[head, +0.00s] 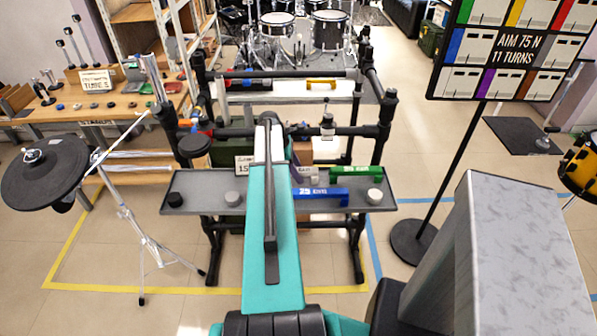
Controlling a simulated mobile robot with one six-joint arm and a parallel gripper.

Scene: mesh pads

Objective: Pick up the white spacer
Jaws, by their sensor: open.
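A small off-white round spacer (375,196) stands at the right end of a long grey tray (204,180). A second pale, greyer round piece (233,198) stands on the tray's left part, and a black one (174,199) at its left end. I take the right one, the lightest, as the white spacer. My teal arm reaches forward over the tray's middle, between the two pale pieces. My gripper cannot be made out; the arm hides what lies beyond and below it.
A blue bar (320,194) marked 25 mm and a green bar (355,173) lie left of and behind the off-white piece. A black rack (385,120) rises behind the tray. A sign stand (428,205) is at right, a round black pad (45,172) at left.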

